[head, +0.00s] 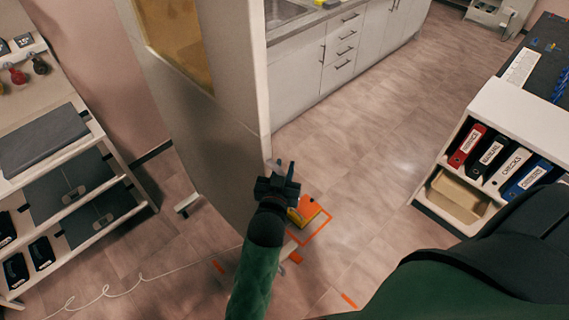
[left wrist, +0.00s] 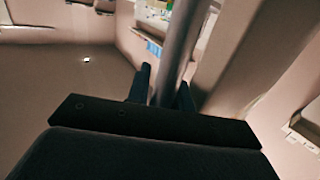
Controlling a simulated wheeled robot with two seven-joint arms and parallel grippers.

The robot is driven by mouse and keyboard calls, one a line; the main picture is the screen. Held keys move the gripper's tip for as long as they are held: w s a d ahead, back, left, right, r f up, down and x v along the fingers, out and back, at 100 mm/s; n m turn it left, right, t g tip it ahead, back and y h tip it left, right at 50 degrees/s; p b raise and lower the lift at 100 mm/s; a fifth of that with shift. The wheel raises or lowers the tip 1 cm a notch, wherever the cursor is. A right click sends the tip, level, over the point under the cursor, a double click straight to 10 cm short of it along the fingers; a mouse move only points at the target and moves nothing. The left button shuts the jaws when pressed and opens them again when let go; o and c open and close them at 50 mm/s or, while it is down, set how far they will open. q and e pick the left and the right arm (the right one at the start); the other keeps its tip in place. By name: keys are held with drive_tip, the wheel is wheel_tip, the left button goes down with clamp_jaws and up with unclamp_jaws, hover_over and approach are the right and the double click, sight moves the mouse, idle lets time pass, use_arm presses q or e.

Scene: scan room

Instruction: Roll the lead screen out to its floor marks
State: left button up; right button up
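The lead screen (head: 225,150) is a tall pale panel with a yellowish window (head: 178,35), standing upright left of centre in the head view. A pale foot (head: 187,203) shows at its lower left, and another pale piece shows low beside my left forearm. My left gripper (head: 283,171) is at the screen's right edge. In the left wrist view a grey upright bar (left wrist: 178,45) passes between its fingers, which look closed on it. My right gripper is out of view.
A white cable (head: 110,291) lies curled on the floor at lower left, near a shelf rack (head: 100,135). A binder shelf (head: 520,110) stands at right and a counter with drawers (head: 335,60) at the back. The floor between them is clear.

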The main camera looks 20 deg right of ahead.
use_arm(q)
drive_tip(key=shift+s+a+r, duration=0.6)
drive_tip(key=shift+a+r, duration=0.05)
drive_tip(key=shift+a, duration=0.05)
drive_tip(key=v, duration=0.4)
drive_tip(key=shift+s+a+f, duration=0.25)
drive_tip(key=shift+s+f, duration=0.05)
drive_tip(key=shift+f, duration=0.05)
drive_tip(key=shift+a+f, duration=0.1)
